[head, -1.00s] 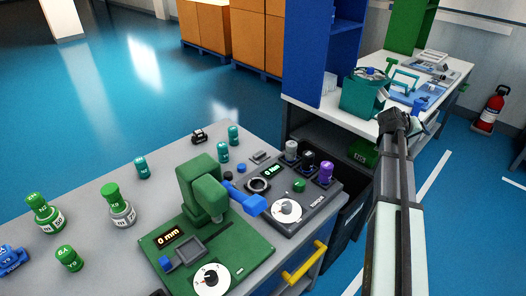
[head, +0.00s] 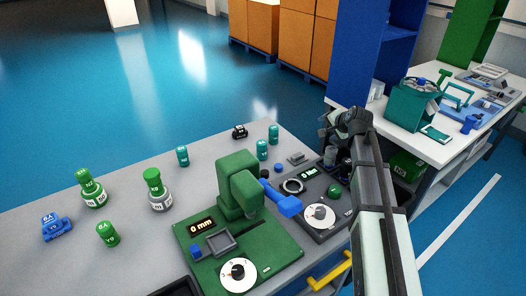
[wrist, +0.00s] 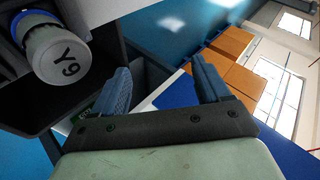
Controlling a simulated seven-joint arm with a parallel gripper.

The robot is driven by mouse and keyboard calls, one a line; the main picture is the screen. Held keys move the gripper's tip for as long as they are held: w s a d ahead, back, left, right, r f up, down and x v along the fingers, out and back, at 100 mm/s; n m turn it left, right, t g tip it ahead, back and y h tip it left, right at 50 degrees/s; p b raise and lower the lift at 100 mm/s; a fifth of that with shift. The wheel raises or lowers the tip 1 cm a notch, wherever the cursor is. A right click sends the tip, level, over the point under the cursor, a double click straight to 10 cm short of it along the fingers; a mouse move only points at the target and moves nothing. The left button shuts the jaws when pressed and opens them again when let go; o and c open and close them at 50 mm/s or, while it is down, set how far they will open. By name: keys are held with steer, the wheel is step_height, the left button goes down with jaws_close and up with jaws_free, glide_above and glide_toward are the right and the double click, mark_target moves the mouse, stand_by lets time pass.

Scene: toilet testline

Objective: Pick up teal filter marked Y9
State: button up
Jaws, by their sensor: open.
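Three small teal filters (head: 182,156), (head: 262,150), (head: 273,135) stand upright on the grey bench in the head view; their marks are too small to read. The wrist view shows a grey-white cylinder marked Y9 (wrist: 62,55) close by at the upper left; its visible body is not clearly teal. My gripper (head: 335,120) is raised over the bench's right side, to the right of the teal filters and apart from them. In the wrist view its fingers (wrist: 163,85) are spread with nothing between them.
A green press (head: 240,185) and a dark tester (head: 335,212) stand near the arm. Green-capped bottles (head: 92,190), (head: 158,190) and a blue part (head: 56,227) are at left. A small black object (head: 239,131) sits near the far edge. A white bench (head: 440,150) is at right.

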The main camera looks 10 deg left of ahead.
steer(key=s+a+f+m+g+y, duration=0.1)
steer(key=a+f+m+g+y, duration=0.1)
steer(key=a+m+y, duration=0.3)
steer(key=s+a+f+m+g, duration=0.1)
steer(key=s+a+f+m, duration=0.1)
steer(key=a, duration=0.4)
steer(key=m+g+y, duration=0.2)
steer(key=m+y, duration=0.2)
steer(key=m, duration=0.2)
glide_toward(258, 145)
steer(key=w+a+f, duration=0.2)
steer(key=w+a, duration=0.1)
steer(key=w+a+f, duration=0.1)
steer(key=shift+w+a, duration=0.15)
steer(key=shift+a, duration=0.1)
steer(key=shift+s+f+x, duration=0.15)
steer(key=shift+s+x, duration=0.05)
steer(key=shift+x, duration=1.2)
steer(key=shift+s+f+x, duration=0.1)
steer(key=shift+s+x, duration=0.05)
steer(key=shift+x, duration=1.2)
steer(key=c, duration=1.1)
